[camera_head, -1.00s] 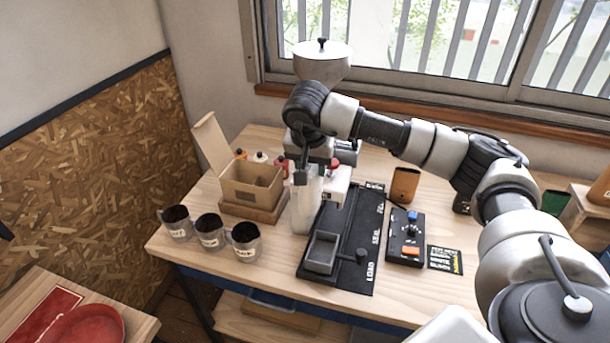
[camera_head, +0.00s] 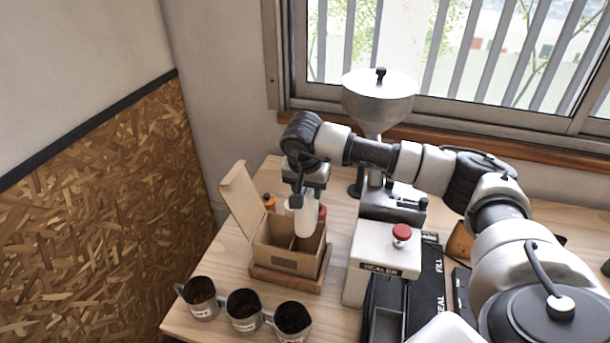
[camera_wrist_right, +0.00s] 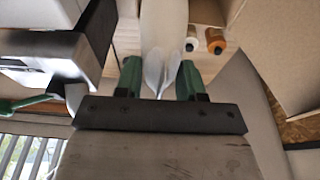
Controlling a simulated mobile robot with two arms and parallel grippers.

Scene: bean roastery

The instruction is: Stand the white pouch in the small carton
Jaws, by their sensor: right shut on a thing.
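My right gripper (camera_head: 300,186) is shut on the top of the white pouch (camera_head: 306,216), which hangs upright. The pouch also shows in the right wrist view (camera_wrist_right: 163,30), pinched between the green fingertips (camera_wrist_right: 160,80). The small carton (camera_head: 283,262) is open-topped with a divider inside and its lid flap (camera_head: 240,203) raised at the left. The pouch's lower end overlaps the carton's right compartment in the head view; I cannot tell whether it is inside or just above. My left gripper is not in view.
The carton sits on a wooden tray (camera_head: 290,284). Several mugs (camera_head: 243,311) stand in front of it. A sealer (camera_head: 378,262) with a red knob stands close at its right, a hopper machine (camera_head: 379,102) behind. Small bottles (camera_head: 269,201) stand behind the carton.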

